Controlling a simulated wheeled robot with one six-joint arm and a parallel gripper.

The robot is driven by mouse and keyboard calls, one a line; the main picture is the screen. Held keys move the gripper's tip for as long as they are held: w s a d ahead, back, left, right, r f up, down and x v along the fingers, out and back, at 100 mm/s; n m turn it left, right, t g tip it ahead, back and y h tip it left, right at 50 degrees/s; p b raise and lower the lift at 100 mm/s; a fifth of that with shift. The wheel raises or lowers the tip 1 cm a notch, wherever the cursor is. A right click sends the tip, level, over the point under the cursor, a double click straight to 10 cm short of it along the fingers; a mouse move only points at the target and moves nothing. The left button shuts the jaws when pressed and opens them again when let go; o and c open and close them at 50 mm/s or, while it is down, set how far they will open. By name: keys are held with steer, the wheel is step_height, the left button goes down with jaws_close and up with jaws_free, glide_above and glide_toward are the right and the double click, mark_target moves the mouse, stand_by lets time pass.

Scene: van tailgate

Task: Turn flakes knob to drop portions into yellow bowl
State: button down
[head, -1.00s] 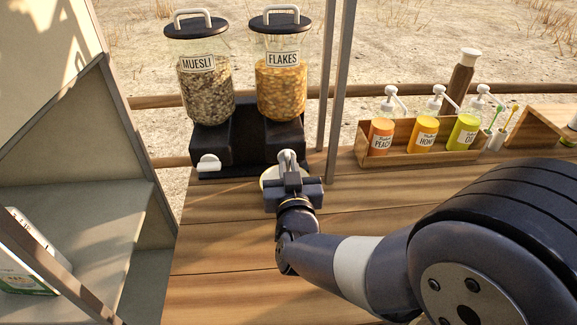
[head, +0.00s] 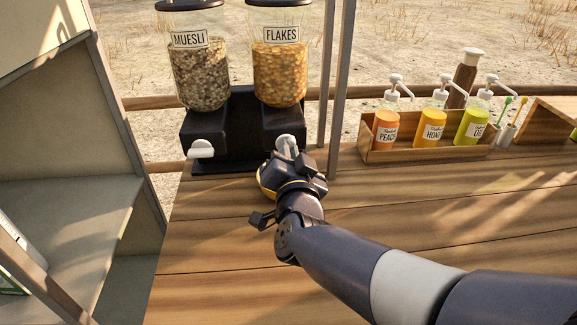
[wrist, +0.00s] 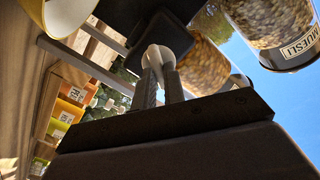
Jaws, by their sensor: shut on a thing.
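The flakes dispenser (head: 279,75) is a clear jar of orange flakes on a black base. My gripper (head: 293,157) is shut on its white flakes knob (head: 285,142). In the wrist view, the two fingers (wrist: 161,82) close on the white knob (wrist: 157,56), and the hand is rolled well over. The yellow bowl (head: 264,186) stands under the flakes outlet, mostly hidden behind my gripper. In the wrist view the bowl (wrist: 62,18) shows a pale inside at the top left edge. Its contents cannot be seen.
The muesli dispenser (head: 200,75) with its own white knob (head: 201,149) stands just left. A grey post (head: 341,90) rises close to the right. A wooden box (head: 425,148) of pump bottles sits further right. The front tabletop is clear.

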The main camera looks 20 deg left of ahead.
steer(key=shift+d+f+m+b, duration=0.1)
steer(key=shift+f+m+b, duration=0.05)
steer(key=shift+m+b, duration=2.25)
steer(key=shift+f+m+b, duration=0.1)
steer(key=shift+m+b, duration=1.65)
steer(key=shift+m, duration=1.25)
steer(key=c, duration=1.5)
jaws_free()
steer(key=shift+p+v, duration=1)
steer(key=shift+v, duration=4.4)
steer(key=shift+o, duration=0.5)
